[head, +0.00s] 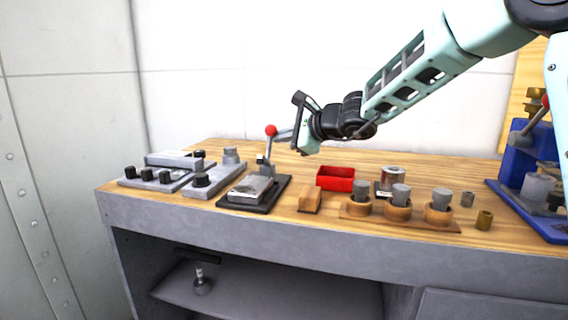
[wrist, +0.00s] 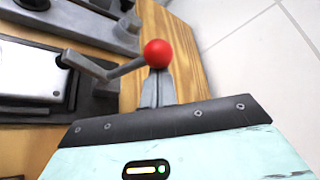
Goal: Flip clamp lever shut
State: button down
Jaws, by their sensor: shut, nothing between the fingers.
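The clamp lever is a grey arm with a red ball knob (head: 271,130). In the head view it stands raised above the clamp's black base plate (head: 281,192), which bears a grey metal block (head: 249,188). In the wrist view the red knob (wrist: 158,53) is right at my fingertips, and the bent grey lever arm (wrist: 125,69) runs left from it toward the block (wrist: 32,84). My gripper (head: 284,133) is shut and empty, with its fingers (wrist: 157,88) pointing at the knob. I cannot tell whether they touch it.
Grey fixtures with black knobs (head: 165,176) stand left of the clamp. A red bin (head: 335,178), a wooden block (head: 310,199) and a wooden holder with grey cylinders (head: 398,212) are to the right. A blue press (head: 530,165) stands at far right. A wall is behind the bench.

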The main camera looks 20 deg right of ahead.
aim_at(268, 133)
jog(key=shift+s+a+r+n+t+b, duration=0.1)
jog(key=shift+s+a+n+t+b, duration=0.35)
jog(key=shift+b, duration=2.65)
jog(key=shift+s+a+r+n+t+b, duration=0.15)
jog(key=shift+s+n+t+b, duration=0.5)
jog(key=shift+b, duration=2.4)
jog(key=shift+s+a+n+t+b, duration=0.3)
jog(key=shift+n+b, duration=0.5)
jog(key=shift+b, duration=2.3)
jog(key=shift+s+a+r+n+b, duration=0.2)
jog(key=shift+n+b, duration=0.1)
jog(key=shift+b, duration=0.9)
jog(key=shift+r+t+b, duration=0.2)
jog(key=shift+t+b, duration=0.1)
jog(key=shift+b, duration=0.15)
jog(key=shift+s, duration=0.15)
